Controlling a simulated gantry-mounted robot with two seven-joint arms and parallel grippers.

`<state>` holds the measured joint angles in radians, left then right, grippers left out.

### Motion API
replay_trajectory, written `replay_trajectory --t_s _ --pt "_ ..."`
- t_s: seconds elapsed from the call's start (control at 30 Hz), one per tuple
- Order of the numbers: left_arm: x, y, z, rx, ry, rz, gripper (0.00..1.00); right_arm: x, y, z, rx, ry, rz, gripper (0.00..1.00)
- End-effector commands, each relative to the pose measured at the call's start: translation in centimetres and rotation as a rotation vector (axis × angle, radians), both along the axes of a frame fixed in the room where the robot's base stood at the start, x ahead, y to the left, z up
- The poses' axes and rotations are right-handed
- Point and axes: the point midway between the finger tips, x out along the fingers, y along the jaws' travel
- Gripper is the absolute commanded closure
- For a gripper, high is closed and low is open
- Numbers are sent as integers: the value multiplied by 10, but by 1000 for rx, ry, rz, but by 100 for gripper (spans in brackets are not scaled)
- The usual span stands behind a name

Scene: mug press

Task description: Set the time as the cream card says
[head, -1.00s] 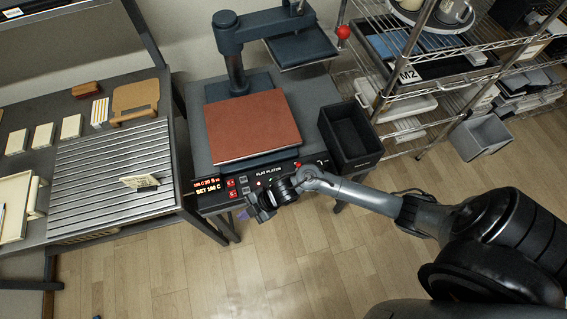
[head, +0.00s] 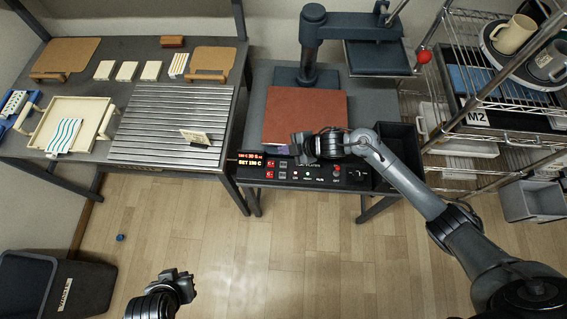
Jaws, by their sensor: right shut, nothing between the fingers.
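The cream card (head: 196,137) stands on the ribbed grey table section; its writing is too small to read. The press has a front control panel (head: 313,175) with red and dark buttons and a lit display (head: 250,161). The display's lower line begins with SET; I cannot read its digits surely. My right gripper (head: 298,150) is shut and empty, over the panel's back edge near the display and buttons, hiding part of the panel. I cannot tell whether it touches. My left gripper (head: 188,283) is low over the floor, its fingers unclear.
A red knob (head: 424,57) sits at right. A black bin (head: 402,145) stands beside the press, with a wire rack beyond. A cream tray (head: 62,108) holds a striped cloth.

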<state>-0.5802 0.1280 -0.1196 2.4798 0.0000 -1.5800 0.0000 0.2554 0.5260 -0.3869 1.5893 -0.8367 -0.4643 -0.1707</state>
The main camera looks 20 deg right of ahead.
Motion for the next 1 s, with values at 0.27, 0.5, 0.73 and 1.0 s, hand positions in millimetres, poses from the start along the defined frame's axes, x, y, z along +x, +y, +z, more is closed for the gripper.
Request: replay_trajectory --t_s 0.27,0.5,0.73,1.0 --pt "0 -1 -4 -4 1 2 100 0 0 -5 1 1 -1 100" --pt "0 -3 -19 -13 0 8 100 -1 0 -24 1 2 -1 100" --pt "0 -3 -47 -13 0 8 100 -1 0 -54 0 2 0 100" --pt "0 -2 -70 -8 1 5 100 0 0 -80 0 1 0 100"
